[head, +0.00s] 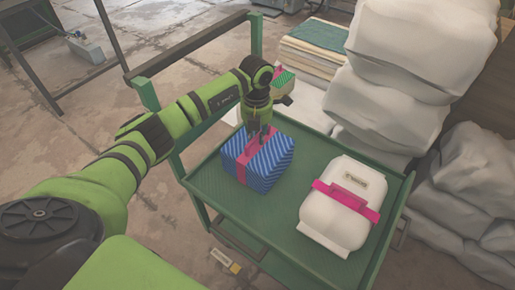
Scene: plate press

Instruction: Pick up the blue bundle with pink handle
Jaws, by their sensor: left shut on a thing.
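The blue bundle (268,167) is a striped block with a pink band. It sits on the green cart (222,206), towards the cart's left side. My left gripper (262,138) points down at the top of the bundle, with its fingers at the pink handle (252,147). It is shut on the handle, which the fingers partly hide. The bundle looks level, and I cannot tell any gap between it and the cart top. My right gripper is not in view.
A white bundle with a pink band (336,213) lies on the cart's right side. The cart's push handle (190,47) rises at the back left. Stacked white sacks (405,45) stand behind and to the right. A pile of flat sheets (313,45) stands behind the cart.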

